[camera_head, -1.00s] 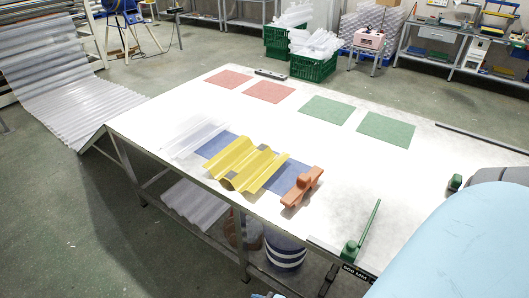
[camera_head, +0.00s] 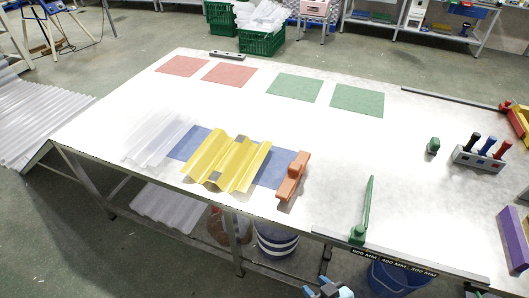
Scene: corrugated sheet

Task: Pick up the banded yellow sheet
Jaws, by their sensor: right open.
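The banded yellow sheet (camera_head: 236,163) is corrugated, with a small grey-brown band visible at its near edge. It lies over a blue mat (camera_head: 274,171) near the front edge of the white table (camera_head: 240,115). A clear corrugated sheet (camera_head: 156,140) lies to its left, and an orange-brown tool with a handle (camera_head: 292,177) lies to its right. My right gripper (camera_head: 327,285) shows only in part at the bottom edge of the picture, low in front of the table and well apart from the yellow sheet. It is open and empty. My left gripper is out of view.
Two red mats (camera_head: 230,75) and two green mats (camera_head: 357,100) lie along the back. A holder with several coloured handles (camera_head: 480,155) and a purple block (camera_head: 513,238) are at the right. The table's centre is clear.

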